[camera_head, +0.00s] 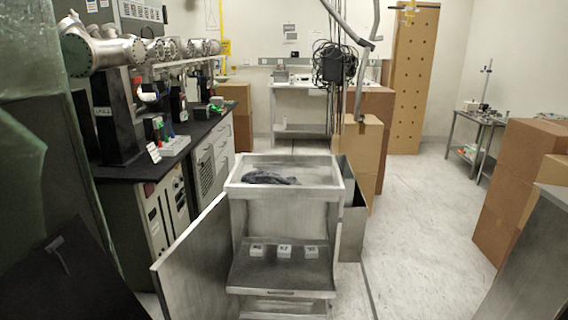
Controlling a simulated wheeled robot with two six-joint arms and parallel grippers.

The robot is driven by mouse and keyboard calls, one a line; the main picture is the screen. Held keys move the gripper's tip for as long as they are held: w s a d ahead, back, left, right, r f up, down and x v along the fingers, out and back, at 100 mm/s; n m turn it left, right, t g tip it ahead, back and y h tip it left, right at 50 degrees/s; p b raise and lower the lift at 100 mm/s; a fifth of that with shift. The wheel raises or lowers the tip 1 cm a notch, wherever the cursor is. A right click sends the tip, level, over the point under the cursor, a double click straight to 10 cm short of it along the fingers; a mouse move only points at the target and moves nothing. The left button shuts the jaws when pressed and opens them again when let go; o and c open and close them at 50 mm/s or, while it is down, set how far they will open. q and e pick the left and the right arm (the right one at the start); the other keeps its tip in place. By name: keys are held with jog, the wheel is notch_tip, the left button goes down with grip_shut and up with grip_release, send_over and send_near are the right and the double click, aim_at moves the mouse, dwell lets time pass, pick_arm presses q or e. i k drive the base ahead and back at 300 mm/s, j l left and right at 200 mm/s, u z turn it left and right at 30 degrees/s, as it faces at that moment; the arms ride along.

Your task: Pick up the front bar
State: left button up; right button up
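A grey metal cart (233,188) stands in the middle of the view. Its top tray holds a dark crumpled item (268,178). Its open middle shelf (262,276) carries three small white boxes (284,251). A thin rim runs along the front of the top tray and of the shelf. I cannot tell which part is the front bar; no separate loose bar is clear. Neither of my grippers is in view.
A grey panel (193,268) stands at the cart's left. A grey bin (352,228) and cardboard boxes (368,150) stand behind its right side. A black-topped bench (150,165) lines the left. Brown boxes (512,185) stand at right. Floor (420,240) between is clear.

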aim_at(290, 169)
jog(key=i+j, duration=0.25)
jog(key=i, duration=0.25)
jog(key=i+l+u, duration=0.25)
jog(key=l, duration=0.35)
jog(key=i+l+u, duration=0.1)
jog(key=i+l, duration=0.15)
jog(key=i+l+u, duration=0.15)
jog(key=l, duration=0.3)
jog(key=i+l+u, duration=0.1)
jog(key=l, duration=0.25)
jog(key=i+l+u, duration=0.1)
jog(key=l, duration=0.25)
jog(key=i+l+u, duration=0.15)
jog(key=l, duration=0.25)
jog(key=i+l+u, duration=0.15)
jog(key=l, duration=0.2)
jog(key=i+l+u, duration=0.1)
jog(key=l, duration=0.3)
jog(key=i+l+u, duration=0.15)
jog(key=l, duration=0.25)
jog(key=i+l+u, duration=0.15)
jog(key=l, duration=0.3)
jog(key=i+l+u, duration=0.15)
jog(key=l, duration=0.25)
jog(key=i+l+u, duration=0.1)
jog(key=l, duration=0.35)
